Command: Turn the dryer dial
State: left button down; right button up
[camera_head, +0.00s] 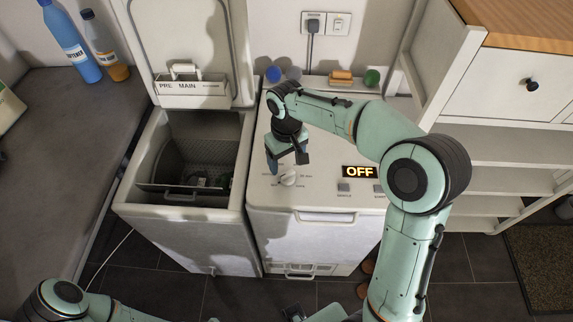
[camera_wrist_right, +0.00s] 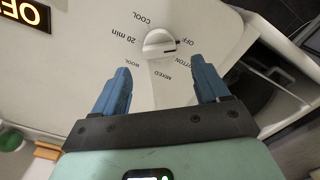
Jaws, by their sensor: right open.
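The dryer (camera_head: 330,232) is the white toploader on the right with its lid shut. Its dial (camera_head: 289,179) is a white round knob on the top, seen close in the right wrist view (camera_wrist_right: 160,43). Its dark mark points toward the OFF label, among COOL, 20 min, WOOL, MIXED and COTTON. The display (camera_head: 360,172) reads OFF. My right gripper (camera_head: 287,160) is open just above and behind the dial. In the wrist view its blue fingers (camera_wrist_right: 162,75) are spread wide, with the dial beyond their tips and between them.
The open washer (camera_head: 180,235) stands left of the dryer, its lid raised. Two buttons (camera_head: 344,188) sit below the display. Coloured balls (camera_head: 372,78) and a brush lie on the dryer's rear edge. A bench with bottles (camera_head: 72,45) is at left, shelves (camera_head: 490,147) at right.

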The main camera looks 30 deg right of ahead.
aim_at(286, 172)
pick_arm(q)
jog(key=shift+w+r+p, duration=0.55)
jog(key=shift+w+r, duration=0.05)
jog(key=shift+r, duration=0.25)
pick_arm(e)
notch_tip(286, 172, up, 9)
pick_arm(q)
jog(key=shift+s, duration=0.1)
pick_arm(e)
jog(key=shift+f, duration=0.1)
